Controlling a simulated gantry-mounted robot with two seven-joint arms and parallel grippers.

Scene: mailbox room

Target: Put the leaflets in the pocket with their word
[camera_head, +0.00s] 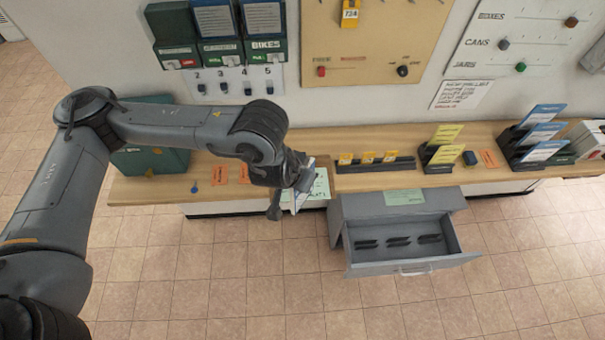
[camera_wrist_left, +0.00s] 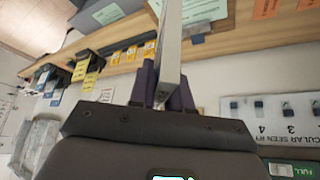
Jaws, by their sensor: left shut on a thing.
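My left gripper (camera_head: 298,178) is above the front edge of the counter, shut on a thin whitish leaflet (camera_head: 303,192). In the left wrist view the leaflet (camera_wrist_left: 170,45) is seen edge-on between the fingers (camera_wrist_left: 163,88), so its word is hidden. Wall pockets hang at the upper left: a dark one (camera_head: 171,24), one with white leaflets (camera_head: 222,52) and one labelled BIKES (camera_head: 276,45). More leaflets stand in counter racks: yellow ones (camera_head: 444,134) in the middle and blue-and-white ones (camera_head: 540,132) at the right. The right gripper is not in view.
A grey drawer unit (camera_head: 362,213) stands open below the counter (camera_head: 477,184). A black strip with yellow tags (camera_head: 377,168) lies behind it. A green box (camera_head: 150,160) is at the left. Hook boards (camera_head: 362,75) hang on the wall. The tiled floor in front is clear.

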